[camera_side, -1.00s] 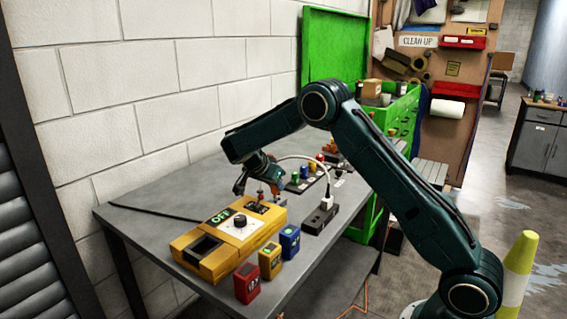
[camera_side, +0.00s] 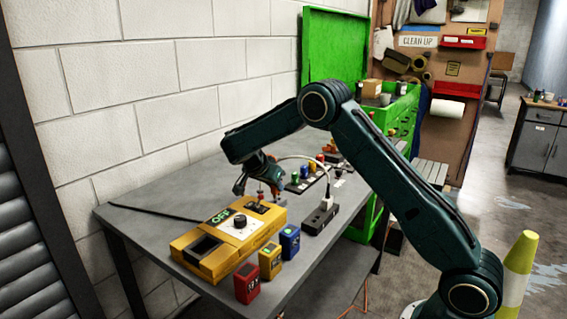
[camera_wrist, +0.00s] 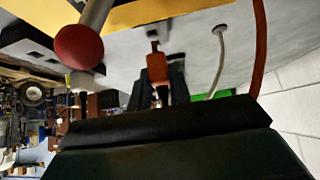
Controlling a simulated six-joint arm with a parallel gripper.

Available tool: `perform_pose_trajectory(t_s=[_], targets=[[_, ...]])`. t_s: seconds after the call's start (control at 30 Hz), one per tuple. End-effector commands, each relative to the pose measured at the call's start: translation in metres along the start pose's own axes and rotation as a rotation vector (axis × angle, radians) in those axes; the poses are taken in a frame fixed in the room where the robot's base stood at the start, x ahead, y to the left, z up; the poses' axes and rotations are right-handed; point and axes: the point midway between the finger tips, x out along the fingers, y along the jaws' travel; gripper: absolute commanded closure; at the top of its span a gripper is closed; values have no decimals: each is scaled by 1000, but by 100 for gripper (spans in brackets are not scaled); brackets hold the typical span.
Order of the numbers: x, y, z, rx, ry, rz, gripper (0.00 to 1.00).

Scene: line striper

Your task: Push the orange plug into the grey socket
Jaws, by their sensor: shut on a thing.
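The orange plug (camera_wrist: 157,68) is seen in the wrist view between the dark fingers of my gripper (camera_wrist: 161,84), which is shut on it. Its narrow tip points towards the top of that picture. In the side view my gripper (camera_side: 257,184) hangs low over the table, just behind the yellow box. The plug is too small to make out clearly there. A dark grey socket strip (camera_side: 317,220) lies on the table to the right of the gripper, with a white plug (camera_side: 326,203) in it. The plug looks apart from any socket.
A yellow box (camera_side: 210,262) with an OFF display and dial stands close to the gripper. A red-ball lever (camera_wrist: 78,47) is near the fingers. Red (camera_side: 247,284), yellow (camera_side: 270,261) and blue (camera_side: 290,242) blocks stand in front. A white cord (camera_wrist: 218,65) arches nearby.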

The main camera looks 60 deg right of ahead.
Motion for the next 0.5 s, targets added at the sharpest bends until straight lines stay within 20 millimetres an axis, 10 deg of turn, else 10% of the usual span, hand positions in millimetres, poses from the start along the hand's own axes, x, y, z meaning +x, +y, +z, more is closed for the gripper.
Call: perform_pose_trajectory(t_s=[0.5], targets=[[4, 0, 4, -1, 0, 0, 100]])
